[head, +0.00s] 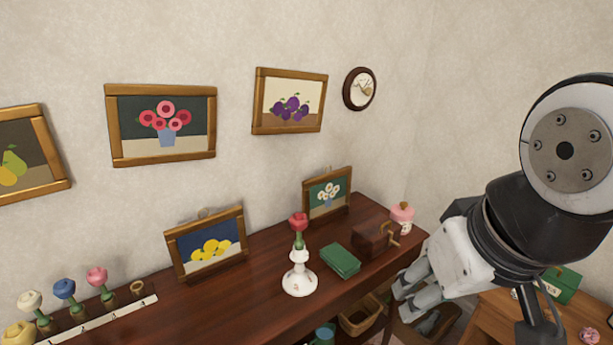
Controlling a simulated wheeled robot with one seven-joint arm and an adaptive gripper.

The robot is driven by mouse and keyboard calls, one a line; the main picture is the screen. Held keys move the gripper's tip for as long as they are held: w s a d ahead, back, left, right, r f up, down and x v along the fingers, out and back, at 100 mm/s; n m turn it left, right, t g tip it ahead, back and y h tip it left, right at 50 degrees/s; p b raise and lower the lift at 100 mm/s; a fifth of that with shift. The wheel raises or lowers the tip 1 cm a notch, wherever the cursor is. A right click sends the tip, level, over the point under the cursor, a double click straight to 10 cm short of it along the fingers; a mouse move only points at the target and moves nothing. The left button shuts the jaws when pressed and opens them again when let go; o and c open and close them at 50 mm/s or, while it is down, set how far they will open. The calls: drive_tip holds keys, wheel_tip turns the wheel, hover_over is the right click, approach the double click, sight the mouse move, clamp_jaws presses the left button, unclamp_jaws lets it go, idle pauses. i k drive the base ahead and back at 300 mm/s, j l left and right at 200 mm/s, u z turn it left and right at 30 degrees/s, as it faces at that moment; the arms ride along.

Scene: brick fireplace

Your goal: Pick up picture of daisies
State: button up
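The picture of daisies (328,197) is a small wood-framed picture with white flowers in a blue vase on a dark green ground. It stands upright on the dark wooden mantel, close to the wall, right of the middle of the head view. My gripper (409,302) is at the lower right, in front of the mantel's right end and well apart from the picture. Its fingers point to the lower left; the angle does not show whether they are open or shut. I see nothing clearly held in it.
On the mantel (215,300), a white vase with a red flower (299,278), a green book-like box (340,261), a brown box with a crank (377,238) and a pink jar (402,218) stand near the daisies. A lemon picture (207,249) stands to the left.

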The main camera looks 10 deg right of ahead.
sight(324, 193)
drive_tip(key=i+l+u, duration=0.1)
drive_tip(key=i+l, duration=0.15)
drive_tip(key=i+l+u, duration=0.1)
drive_tip(key=l, duration=0.3)
drive_tip(key=i+l+u, duration=0.1)
drive_tip(key=i+l, duration=0.2)
drive_tip(key=i+l+u, duration=0.1)
drive_tip(key=l, duration=0.3)
drive_tip(key=i+l+u, duration=0.1)
drive_tip(key=i+l, duration=0.2)
